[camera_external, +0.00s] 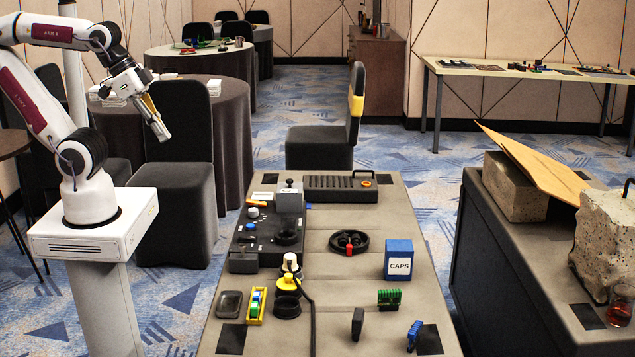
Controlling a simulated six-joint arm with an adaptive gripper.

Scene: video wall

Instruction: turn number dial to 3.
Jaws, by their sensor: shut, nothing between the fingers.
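My gripper (162,133) is shut and empty. It hangs in the air at the upper left, pointing down, well above and to the left of the table. A black control panel (262,246) lies on the left of the table. It carries a large round black dial (287,238) and small light knobs (253,212). The numbers on the dial are too small to read, so I cannot tell its setting. My gripper is apart from the panel.
On the grey table (340,300) stand a black wheel with a red part (349,250), a blue CAPS box (398,260), a yellow-and-black item (287,284) with a cable, and a long black box (340,188). A dark chair (180,175) stands beneath my gripper.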

